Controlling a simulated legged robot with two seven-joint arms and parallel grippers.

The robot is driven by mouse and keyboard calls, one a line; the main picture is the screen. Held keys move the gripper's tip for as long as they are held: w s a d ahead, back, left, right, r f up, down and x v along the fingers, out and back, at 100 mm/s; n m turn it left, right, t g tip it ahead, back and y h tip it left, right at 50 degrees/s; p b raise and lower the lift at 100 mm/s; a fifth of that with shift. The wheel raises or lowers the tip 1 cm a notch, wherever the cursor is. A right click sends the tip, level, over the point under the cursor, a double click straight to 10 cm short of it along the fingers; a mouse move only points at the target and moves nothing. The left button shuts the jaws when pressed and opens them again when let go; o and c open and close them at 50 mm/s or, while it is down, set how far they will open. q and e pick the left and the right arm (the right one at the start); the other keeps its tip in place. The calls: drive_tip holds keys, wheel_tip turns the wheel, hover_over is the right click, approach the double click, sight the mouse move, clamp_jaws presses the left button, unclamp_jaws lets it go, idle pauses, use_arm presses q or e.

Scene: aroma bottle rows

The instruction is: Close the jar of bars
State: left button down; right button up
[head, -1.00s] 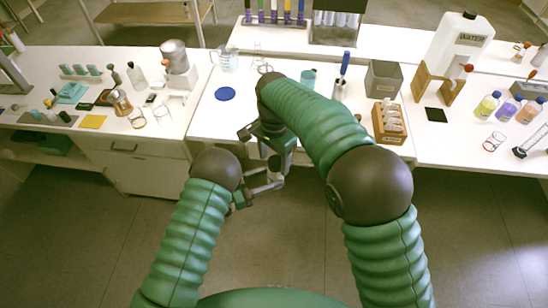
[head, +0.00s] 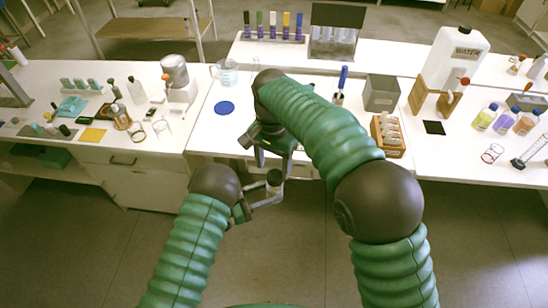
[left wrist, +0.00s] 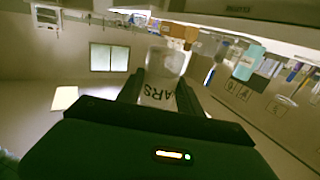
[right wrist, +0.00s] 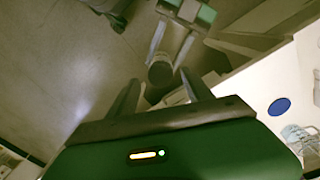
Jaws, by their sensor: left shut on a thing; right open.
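My left gripper (head: 262,193) is shut on the jar of bars (head: 274,178), in front of the middle table's edge. In the left wrist view the jar (left wrist: 167,60) is pale and see-through, with upside-down letters reading "ARS" between the fingers (left wrist: 160,88). In the right wrist view the jar's end (right wrist: 160,74) is a dark round shape. I cannot tell whether a lid is on the jar.
A flat blue disc (head: 225,108) lies on the middle white table (head: 215,135), which is mostly clear at its left front. A measuring jug (head: 226,72), a grey bin (head: 381,93) and a wooden rack (head: 388,135) stand farther back or right. Open floor lies below the jar.

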drive_tip(key=n, duration=0.6)
drive_tip(key=shift+s+f+n, duration=0.2)
drive_tip(key=shift+s+n, duration=0.05)
drive_tip(key=shift+n, duration=0.05)
drive_tip(key=n, duration=0.3)
drive_tip(key=shift+n, duration=0.4)
drive_tip(key=n, duration=0.6)
drive_tip(key=shift+r+n, duration=0.3)
drive_tip(key=n, duration=0.3)
drive_tip(key=shift+w+r+n, duration=0.1)
drive_tip(key=shift+r+n, duration=0.2)
drive_tip(key=shift+n, duration=0.1)
drive_tip(key=n, duration=0.3)
drive_tip(key=shift+w+r, duration=0.15)
drive_tip(key=shift+r, duration=0.2)
drive_tip(key=n, duration=0.3)
drive_tip(key=shift+w+d+r, duration=0.1)
drive_tip(key=shift+w+r, duration=0.05)
drive_tip(key=shift+r, duration=0.2)
drive_tip(key=n, duration=0.1)
drive_tip(key=r+n, duration=0.1)
drive_tip(key=n, duration=0.2)
drive_tip(key=shift+w+d+r+n, duration=0.2)
drive_tip(key=shift+w+n, duration=0.05)
drive_tip(key=shift+n, duration=0.15)
